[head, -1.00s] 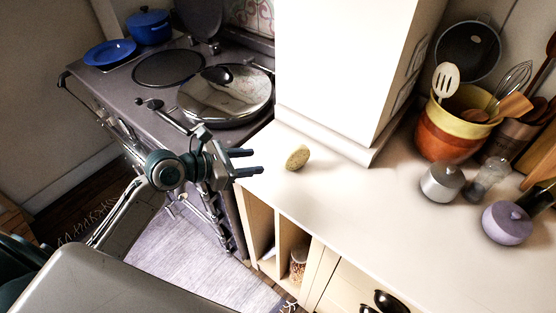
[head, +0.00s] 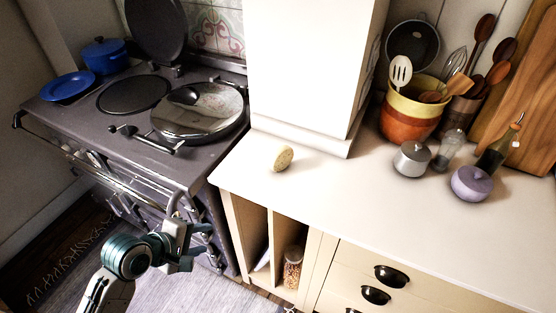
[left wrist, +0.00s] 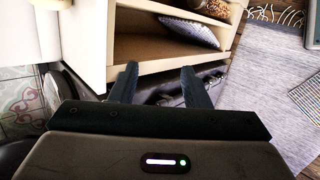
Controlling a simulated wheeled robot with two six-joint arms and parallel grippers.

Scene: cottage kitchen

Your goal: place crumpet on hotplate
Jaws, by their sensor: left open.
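The crumpet (head: 283,158) is a small pale yellow-brown round standing on edge or tilted on the cream counter, near the foot of the white pillar. The bare dark round hotplate (head: 133,96) is on the range to the left, with its dark lid (head: 155,30) raised behind it. My left gripper (head: 205,240) is open and empty, in front of the range and left of the counter's front corner, apart from the crumpet. In the left wrist view its fingers (left wrist: 159,70) are spread before open shelving. My right gripper is not in view.
A shut chrome lid (head: 198,110) covers the range's other plate. A blue plate (head: 68,87) and blue pot (head: 104,53) sit at the range's left. The white pillar (head: 305,70) rises behind the crumpet. The counter (head: 340,210) is clear in front of it.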

